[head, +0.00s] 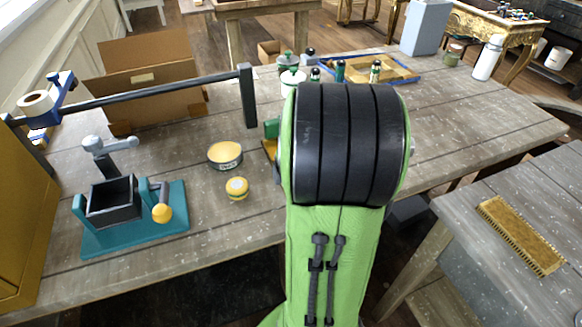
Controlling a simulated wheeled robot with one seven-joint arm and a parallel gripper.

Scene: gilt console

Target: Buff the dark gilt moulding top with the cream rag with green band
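A long dark-gold piece with a toothed edge (520,235) lies flat on the grey wooden table at the right; it looks like the dark gilt moulding, with its top face up. I see no cream rag with a green band. My green arm with its black joint fills the middle of the head view and hides part of the workbench. My gripper is not in view, so I cannot see whether it holds anything. A small green and yellow thing (270,135) shows partly behind my arm; I cannot tell what it is.
The workbench (450,130) holds a teal-based vise (135,220), yellow-topped tins (225,155), a cardboard box (150,85), a blue-rimmed tray (400,72) with small bottles nearby, and a white bottle (487,58). The right table (480,262) is bare around the gold piece.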

